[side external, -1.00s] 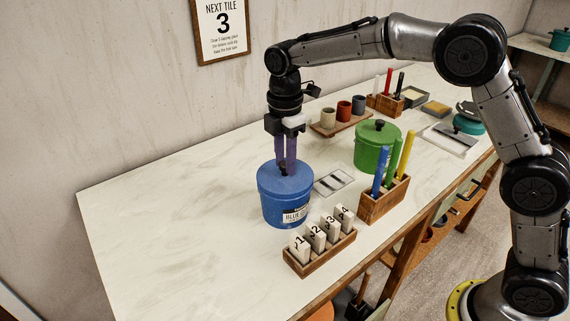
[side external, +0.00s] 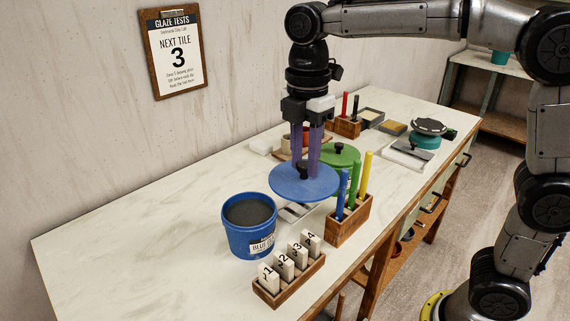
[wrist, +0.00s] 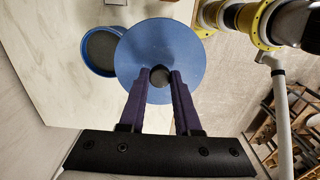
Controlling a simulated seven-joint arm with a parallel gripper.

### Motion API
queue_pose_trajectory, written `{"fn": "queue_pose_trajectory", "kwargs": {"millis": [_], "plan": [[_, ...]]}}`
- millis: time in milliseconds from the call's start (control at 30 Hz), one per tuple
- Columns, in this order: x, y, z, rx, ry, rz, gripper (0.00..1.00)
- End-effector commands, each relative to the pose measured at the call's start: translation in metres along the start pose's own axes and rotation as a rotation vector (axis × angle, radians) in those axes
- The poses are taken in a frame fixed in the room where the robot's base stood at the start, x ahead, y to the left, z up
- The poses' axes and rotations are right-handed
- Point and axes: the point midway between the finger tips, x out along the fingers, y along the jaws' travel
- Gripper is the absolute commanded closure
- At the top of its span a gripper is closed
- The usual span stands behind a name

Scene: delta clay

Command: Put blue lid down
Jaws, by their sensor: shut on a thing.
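The blue lid (side external: 290,186) is a flat disc with a dark knob. My gripper (side external: 307,168) is shut on that knob and holds the lid in the air, right of the blue bucket. The blue bucket (side external: 238,241) stands uncovered on the table, with dark grey contents showing. In the wrist view the lid (wrist: 160,50) fills the middle, with my gripper's fingers (wrist: 160,78) on its knob. The bucket (wrist: 92,66) shows partly behind the lid there. In the side view the lid hides part of the green pot and the small tray.
A wooden rack of numbered tiles (side external: 290,288) stands in front of the bucket. A wooden holder (side external: 349,224) with blue, green and yellow sticks stands right of the lid. A green pot (side external: 348,158) is behind. The table's left side (side external: 130,235) is clear.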

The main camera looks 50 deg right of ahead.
Motion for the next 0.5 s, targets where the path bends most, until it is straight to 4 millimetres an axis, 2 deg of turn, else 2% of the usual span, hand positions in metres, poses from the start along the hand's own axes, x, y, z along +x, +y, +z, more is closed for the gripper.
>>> {"fn": "queue_pose_trajectory", "kwargs": {"millis": [100,233,500], "plan": [[0.002,-0.001,0.005,0.052,-0.001,-0.002,1.00],[0.014,0.013,0.017,0.225,-0.001,-0.004,1.00],[0.061,0.058,0.062,0.828,-0.002,-0.004,1.00]]}}
